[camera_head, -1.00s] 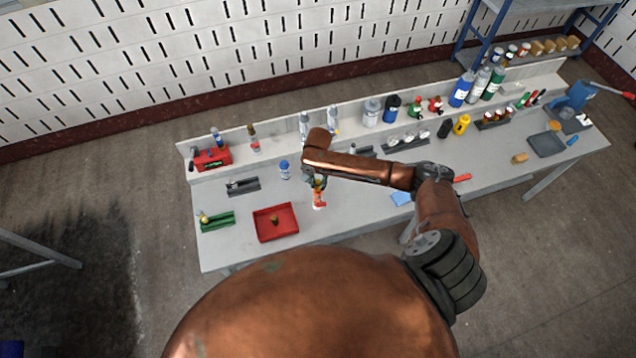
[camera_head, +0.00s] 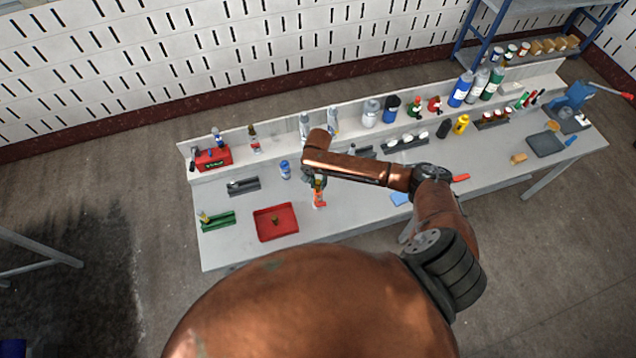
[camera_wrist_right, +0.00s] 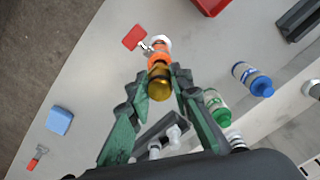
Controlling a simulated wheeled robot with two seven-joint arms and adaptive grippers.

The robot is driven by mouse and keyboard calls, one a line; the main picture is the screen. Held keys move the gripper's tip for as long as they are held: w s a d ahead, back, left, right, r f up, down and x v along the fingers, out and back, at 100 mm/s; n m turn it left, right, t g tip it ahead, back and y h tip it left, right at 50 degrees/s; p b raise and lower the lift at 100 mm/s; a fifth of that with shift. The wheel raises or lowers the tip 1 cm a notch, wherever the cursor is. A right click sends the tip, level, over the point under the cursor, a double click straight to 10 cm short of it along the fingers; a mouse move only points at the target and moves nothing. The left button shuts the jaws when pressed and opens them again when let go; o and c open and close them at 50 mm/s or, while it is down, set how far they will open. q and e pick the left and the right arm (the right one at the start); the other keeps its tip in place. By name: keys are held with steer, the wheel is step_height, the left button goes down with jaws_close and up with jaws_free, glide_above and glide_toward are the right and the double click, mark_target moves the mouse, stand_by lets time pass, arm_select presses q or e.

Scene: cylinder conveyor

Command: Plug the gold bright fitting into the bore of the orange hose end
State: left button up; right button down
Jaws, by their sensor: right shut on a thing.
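My right gripper (camera_wrist_right: 161,82) is shut on the gold bright fitting (camera_wrist_right: 159,87), which sits between its green-grey fingertips. The orange hose end (camera_wrist_right: 159,61) is directly beyond the fitting in the right wrist view, in line with it. It has a white part at its far end and a metal piece with a red handle beside it. The fitting covers the bore, so I cannot tell whether it is inside or just at the mouth. In the head view the orange hose end (camera_head: 319,199) stands on the bench just below my right gripper (camera_head: 318,184). My left gripper is not in view.
A red tray (camera_head: 259,232) with a small brownish piece is left of the hose end. A blue-capped bottle (camera_head: 285,170), a dark rack (camera_head: 243,187) and a green rack (camera_head: 217,222) stand nearby. A blue block (camera_wrist_right: 60,120) lies on clear bench.

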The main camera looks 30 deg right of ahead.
mark_target(318, 187)
steer(key=shift+f, duration=1.5)
steer(key=c, duration=1.7)
jaws_free()
steer(key=shift+o, duration=0.2)
